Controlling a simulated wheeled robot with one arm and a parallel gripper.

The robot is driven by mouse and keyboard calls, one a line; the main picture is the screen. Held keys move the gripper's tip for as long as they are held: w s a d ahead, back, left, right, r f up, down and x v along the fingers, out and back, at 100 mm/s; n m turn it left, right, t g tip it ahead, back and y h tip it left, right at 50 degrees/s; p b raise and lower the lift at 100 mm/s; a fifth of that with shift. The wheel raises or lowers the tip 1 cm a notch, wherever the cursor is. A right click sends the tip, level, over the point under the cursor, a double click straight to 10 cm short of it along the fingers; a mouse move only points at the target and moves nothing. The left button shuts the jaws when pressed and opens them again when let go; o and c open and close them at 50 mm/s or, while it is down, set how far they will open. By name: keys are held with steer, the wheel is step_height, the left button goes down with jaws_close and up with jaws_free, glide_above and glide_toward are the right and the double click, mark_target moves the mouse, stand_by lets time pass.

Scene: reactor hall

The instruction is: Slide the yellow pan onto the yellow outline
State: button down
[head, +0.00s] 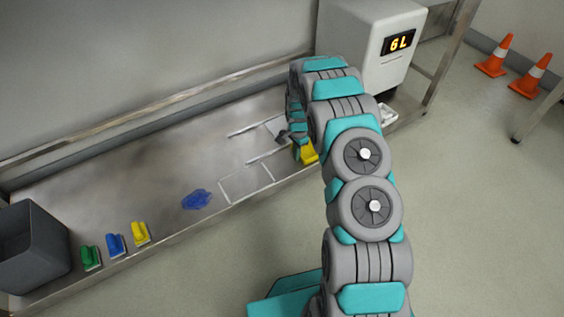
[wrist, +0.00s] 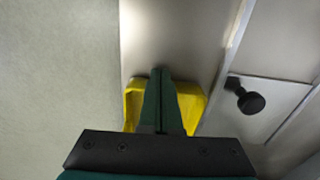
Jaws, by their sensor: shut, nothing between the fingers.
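The yellow pan (head: 309,154) is near the front edge of the metal bench, partly hidden by my arm. In the wrist view the yellow pan (wrist: 192,103) shows on both sides of my gripper (wrist: 160,72). My gripper's two dark green fingers are together with nothing between them, in front of the pan's middle. I cannot tell whether they touch it. In the head view my gripper (head: 297,140) is just at the pan's left. A pale rectangular outline (head: 246,198) lies on the bench left of the pan; its colour looks whitish rather than clearly yellow.
A pale rail (head: 270,156) and a plate with a black knob (wrist: 250,102) lie beside the pan.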

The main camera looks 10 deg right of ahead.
steer(key=w+d, duration=0.1)
steer(key=d, duration=0.3)
steer(key=w+d, duration=0.1)
steer(key=d, duration=0.3)
steer(key=w+d+p, duration=0.1)
steer(key=w+d, duration=0.1)
steer(key=d, duration=0.2)
steer(key=shift+w+d, duration=0.1)
